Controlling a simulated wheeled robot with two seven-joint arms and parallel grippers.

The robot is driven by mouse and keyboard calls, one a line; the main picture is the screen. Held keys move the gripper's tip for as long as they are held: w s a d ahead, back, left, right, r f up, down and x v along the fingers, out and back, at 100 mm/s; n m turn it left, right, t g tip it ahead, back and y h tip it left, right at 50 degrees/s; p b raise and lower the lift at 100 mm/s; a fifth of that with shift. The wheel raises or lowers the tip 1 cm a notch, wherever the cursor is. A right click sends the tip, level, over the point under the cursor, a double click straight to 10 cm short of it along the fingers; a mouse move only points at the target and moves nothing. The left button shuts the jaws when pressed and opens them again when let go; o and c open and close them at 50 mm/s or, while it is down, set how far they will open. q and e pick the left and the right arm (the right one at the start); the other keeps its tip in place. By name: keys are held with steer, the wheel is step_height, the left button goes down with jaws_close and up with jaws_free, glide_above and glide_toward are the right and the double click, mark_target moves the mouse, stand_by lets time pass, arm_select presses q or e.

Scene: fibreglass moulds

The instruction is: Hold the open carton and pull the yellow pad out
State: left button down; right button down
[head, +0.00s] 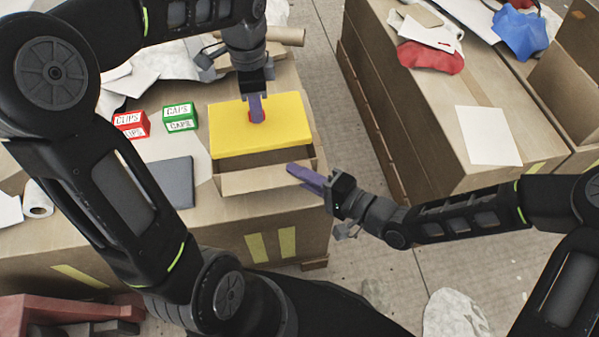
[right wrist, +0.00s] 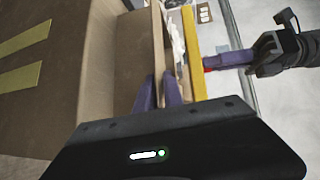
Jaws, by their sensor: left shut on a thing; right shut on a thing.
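The yellow pad (head: 228,130) is a flat rectangular slab above the open cardboard carton (head: 268,182). In the right wrist view the pad (right wrist: 194,45) shows edge-on, with a gap between it and the carton's rim (right wrist: 158,40). My left gripper (head: 257,112) is shut from above at the middle of the pad, at a small red part on its top. My right gripper (head: 305,176) is shut on the carton's wall at its right end; its purple fingers (right wrist: 159,92) also show in the right wrist view. The carton's inside is mostly hidden by the pad.
A red box (head: 131,124) and a green box (head: 180,118) stand left of the carton, behind a dark grey plate (head: 170,182). Crumpled white sheets lie at the back left. A gap of floor separates this worktop from the large cardboard block (head: 440,120) at right.

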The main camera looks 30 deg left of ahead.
steer(key=c, duration=1.5)
jaws_free()
steer(key=s+d, duration=0.1)
steer(key=s, duration=0.1)
steer(key=s+d, duration=0.4)
steer(key=s, duration=0.1)
steer(key=shift+s+d, duration=0.1)
steer(key=shift+d, duration=0.15)
